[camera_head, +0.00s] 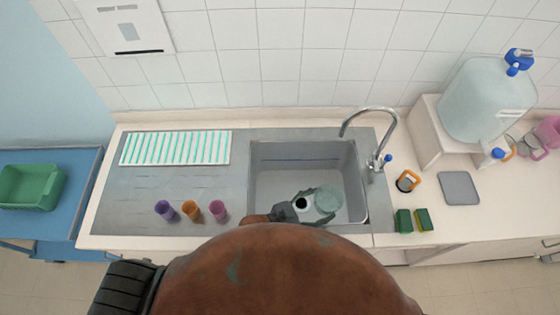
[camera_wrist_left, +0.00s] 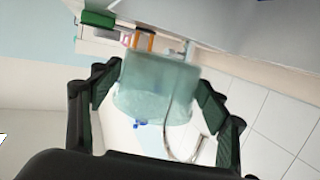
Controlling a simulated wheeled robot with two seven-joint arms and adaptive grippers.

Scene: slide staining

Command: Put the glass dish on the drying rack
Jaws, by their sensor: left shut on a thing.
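The glass dish (camera_head: 328,198) is a round, pale teal, see-through dish over the sink basin in the head view. My left gripper (camera_head: 318,208) is shut on it and holds it from the left side. In the left wrist view my left gripper (camera_wrist_left: 158,88) has its two fingers on either side of a translucent teal shape; the dish and the background overlap there, so its outline is hard to tell. The drying rack (camera_head: 175,148), white with green stripes, lies flat at the back left of the counter, with nothing on it. My right gripper is out of view.
Purple (camera_head: 166,211), orange (camera_head: 190,210) and pink (camera_head: 218,210) cups stand in front of the rack. The sink (camera_head: 275,185) has a curved tap (camera_head: 372,140) at its right. Green sponges (camera_head: 404,220), a grey mat (camera_head: 459,188) and a large water jug (camera_head: 486,100) are farther right.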

